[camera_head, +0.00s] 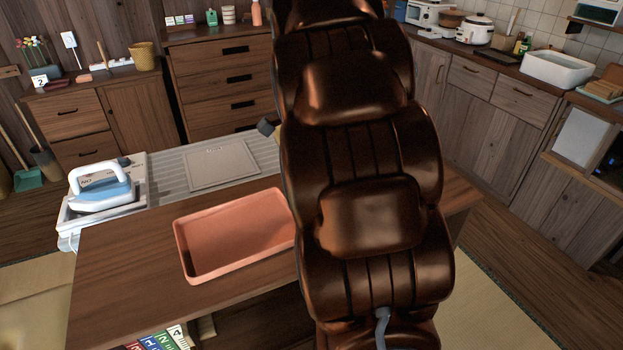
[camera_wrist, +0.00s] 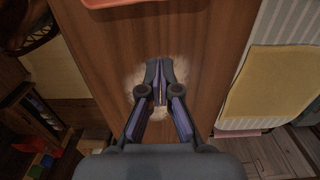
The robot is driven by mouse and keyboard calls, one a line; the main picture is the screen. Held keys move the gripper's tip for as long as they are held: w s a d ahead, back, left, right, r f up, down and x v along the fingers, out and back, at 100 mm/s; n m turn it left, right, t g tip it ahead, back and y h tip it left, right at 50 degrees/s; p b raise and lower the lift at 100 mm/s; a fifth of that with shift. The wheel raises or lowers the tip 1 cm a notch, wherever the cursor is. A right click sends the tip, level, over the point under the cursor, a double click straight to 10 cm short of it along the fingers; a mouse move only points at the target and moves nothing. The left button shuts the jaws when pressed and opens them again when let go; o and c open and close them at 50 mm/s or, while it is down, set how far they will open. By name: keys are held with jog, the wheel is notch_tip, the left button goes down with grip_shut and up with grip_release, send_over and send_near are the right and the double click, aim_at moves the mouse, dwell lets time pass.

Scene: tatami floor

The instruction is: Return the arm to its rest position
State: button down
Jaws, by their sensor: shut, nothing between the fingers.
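My gripper (camera_wrist: 160,82) is shut and empty in the wrist view. Its fingertips are together, pointing at the bare brown wooden table top (camera_wrist: 205,45), with a pale patch around the tips. I cannot tell the height above the wood. In the head view my large brown arm rises through the middle and hides the table's right part. The fingers cannot be made out there.
An empty salmon-pink tray (camera_head: 235,273) lies on the table left of my arm. Behind are a striped board with a grey panel (camera_head: 221,165) and a blue-white iron (camera_head: 102,190). A yellow cloth (camera_wrist: 272,85) lies right of the table in the wrist view.

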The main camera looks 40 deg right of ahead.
jog(key=shift+r, duration=0.75)
jog(key=s+a+r+n+p, duration=0.1)
jog(key=s+a+n+p, duration=0.2)
jog(key=a+n, duration=0.3)
jog(key=s+a+r+n+p, duration=0.1)
jog(key=s+a+n+p, duration=0.25)
jog(key=a, duration=0.45)
jog(key=s+a+f+n+g+p, duration=0.1)
jog(key=s+a+n+p, duration=0.3)
jog(key=s+a+n, duration=0.5)
jog(key=s+n, duration=0.3)
jog(key=s, duration=0.1)
jog(key=shift+s+a+f+g, duration=0.25)
jog(key=shift+a+f+g, duration=0.1)
jog(key=shift+a+g, duration=0.05)
